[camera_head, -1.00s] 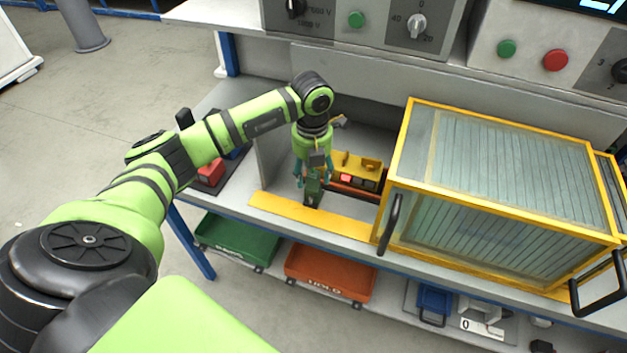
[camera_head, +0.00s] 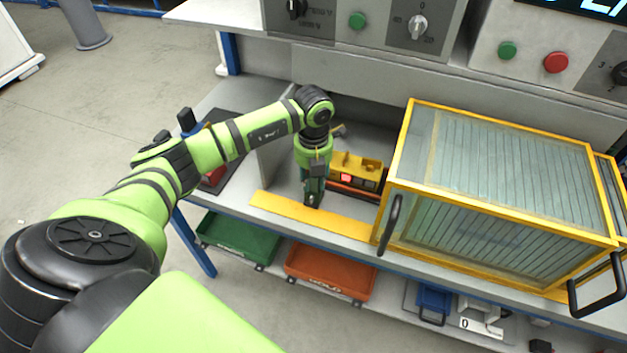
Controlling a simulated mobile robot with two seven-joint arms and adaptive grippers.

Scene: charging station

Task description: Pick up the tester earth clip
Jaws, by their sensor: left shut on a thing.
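My left gripper (camera_head: 313,183) points down into the bay on the bench, just behind the yellow front strip. It is shut on a small dark green piece, which I take to be the tester earth clip (camera_head: 312,199). The fingers cover most of the clip, and only its dark lower part shows. I cannot tell whether the clip touches the bench. My right gripper is not in view.
A yellow block with a red light (camera_head: 360,168) stands close to the right of the gripper. A yellow-framed clear cage (camera_head: 500,180) stands further right. A grey partition (camera_head: 272,165) is on the left. Green (camera_head: 238,238) and orange (camera_head: 328,272) trays sit below.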

